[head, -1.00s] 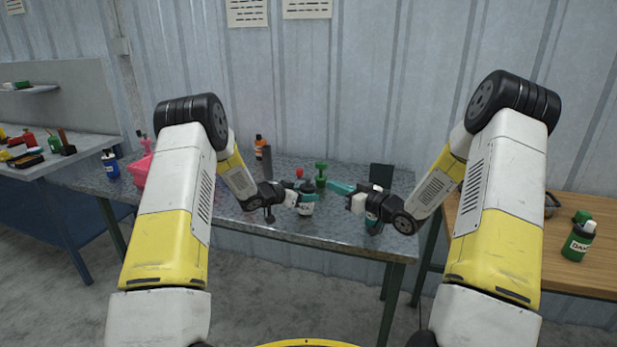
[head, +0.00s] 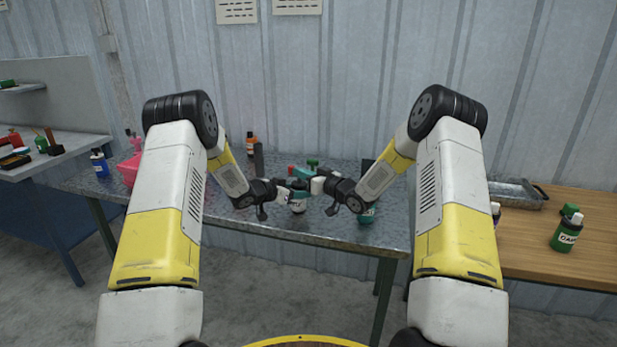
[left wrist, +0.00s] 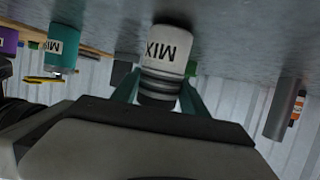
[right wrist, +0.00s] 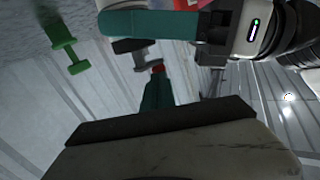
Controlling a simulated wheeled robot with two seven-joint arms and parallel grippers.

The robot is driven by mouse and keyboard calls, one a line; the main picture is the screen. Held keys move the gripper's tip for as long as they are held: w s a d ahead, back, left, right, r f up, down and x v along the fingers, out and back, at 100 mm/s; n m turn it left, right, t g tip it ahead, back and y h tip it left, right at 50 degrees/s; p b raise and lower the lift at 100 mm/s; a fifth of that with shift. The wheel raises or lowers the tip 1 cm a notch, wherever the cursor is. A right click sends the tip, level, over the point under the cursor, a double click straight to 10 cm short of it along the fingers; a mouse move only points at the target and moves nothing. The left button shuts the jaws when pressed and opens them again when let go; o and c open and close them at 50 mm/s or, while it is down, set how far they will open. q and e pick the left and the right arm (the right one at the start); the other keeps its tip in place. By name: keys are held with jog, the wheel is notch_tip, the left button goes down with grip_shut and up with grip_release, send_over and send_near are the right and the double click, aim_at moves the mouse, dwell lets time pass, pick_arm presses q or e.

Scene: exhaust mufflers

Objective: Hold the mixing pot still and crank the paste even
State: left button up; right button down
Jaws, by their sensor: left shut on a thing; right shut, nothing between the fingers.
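The white mixing pot (head: 298,208), labelled MIX, stands upright on the speckled metal table. It shows large in the left wrist view (left wrist: 168,52). My left gripper (left wrist: 158,88) is shut around its dark ribbed neck, one teal finger on each side. My right gripper (head: 301,172) is above the pot, its teal fingers together and empty. In the right wrist view its fingertips (right wrist: 157,72) are close to a small red part and a grey crank-like piece (right wrist: 146,60); I cannot tell whether they touch. My left gripper's teal finger crosses the top of that view.
A teal pot (head: 368,214) stands right of the mixing pot. A green T-shaped piece (head: 313,163), a dark cylinder (head: 259,160) and an orange bottle (head: 251,145) stand behind. A pink bin (head: 129,172) is at the left. A wooden table (head: 530,255) stands at the right.

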aim_at(292, 167)
jog(key=shift+w+a+m+t+h, duration=0.15)
jog(key=shift+a+m+t+h, duration=0.1)
jog(key=shift+m+t+h, duration=0.05)
dwell(0.4)
jog(key=shift+a+r+m+h, duration=0.1)
jog(key=shift+m+h, duration=0.2)
jog(key=shift+h, duration=0.1)
jog(key=shift+w+a+m+t+h, duration=0.1)
jog(key=shift+a+m+t+h, duration=0.05)
jog(key=shift+m+t+h, duration=0.45)
jog(key=shift+a+m+t+h, duration=0.15)
jog(key=shift+m+t+h, duration=0.2)
jog(key=shift+h, duration=0.35)
jog(key=shift+w+a, duration=0.75)
jog(key=shift+a, duration=0.2)
jog(key=shift+w+d, duration=0.15)
jog(key=shift+w, duration=0.05)
dwell(0.4)
dwell(0.7)
